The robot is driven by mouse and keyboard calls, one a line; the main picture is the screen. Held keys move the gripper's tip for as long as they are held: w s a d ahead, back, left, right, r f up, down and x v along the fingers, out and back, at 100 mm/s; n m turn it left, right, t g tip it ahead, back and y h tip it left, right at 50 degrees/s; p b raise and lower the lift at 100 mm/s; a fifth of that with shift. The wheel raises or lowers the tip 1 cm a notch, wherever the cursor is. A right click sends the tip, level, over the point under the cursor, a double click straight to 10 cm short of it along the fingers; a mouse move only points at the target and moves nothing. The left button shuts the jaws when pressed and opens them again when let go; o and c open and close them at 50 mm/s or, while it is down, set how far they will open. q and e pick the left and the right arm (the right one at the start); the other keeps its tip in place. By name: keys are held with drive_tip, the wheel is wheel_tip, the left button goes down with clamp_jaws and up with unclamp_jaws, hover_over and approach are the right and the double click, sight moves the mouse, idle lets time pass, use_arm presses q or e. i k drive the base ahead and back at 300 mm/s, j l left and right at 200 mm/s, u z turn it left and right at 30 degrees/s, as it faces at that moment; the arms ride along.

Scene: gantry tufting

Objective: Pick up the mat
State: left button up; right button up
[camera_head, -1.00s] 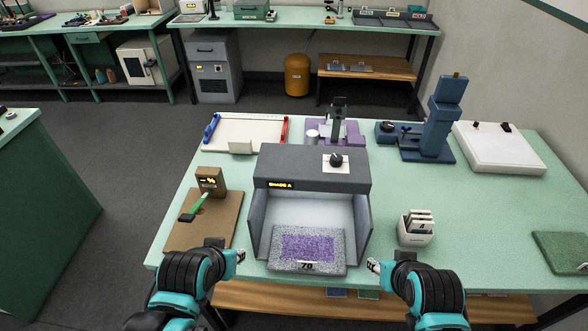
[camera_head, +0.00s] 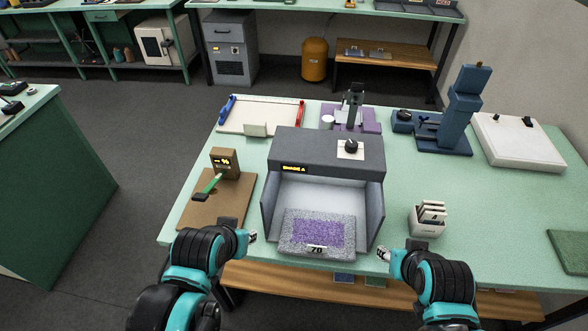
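The mat (camera_head: 317,231) is a grey speckled rectangle with a purple middle and a small tag reading 70 at its front edge. It lies at the open front of a grey booth (camera_head: 327,152) marked "SHADE A". My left gripper (camera_head: 252,237) is left of the mat, near the table's front edge, apart from it. My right gripper (camera_head: 382,254) is right of the mat and a little nearer, also apart from it. Nothing shows held in either gripper. The fingers are too small to tell whether they are open or shut.
A brown board (camera_head: 214,200) with a green-handled tool lies left of the booth. A white cup of cards (camera_head: 428,218) stands to its right. A blue device (camera_head: 452,120) and white panel (camera_head: 520,143) are behind.

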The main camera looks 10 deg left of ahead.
sight(304, 233)
drive_tip(key=j+z, duration=0.25)
drive_tip(key=z, duration=0.15)
drive_tip(key=k+j+z, duration=0.15)
drive_tip(key=z, duration=0.2)
drive_tip(key=k+j+z, duration=0.15)
drive_tip(key=z, duration=0.25)
drive_tip(key=j, duration=0.1)
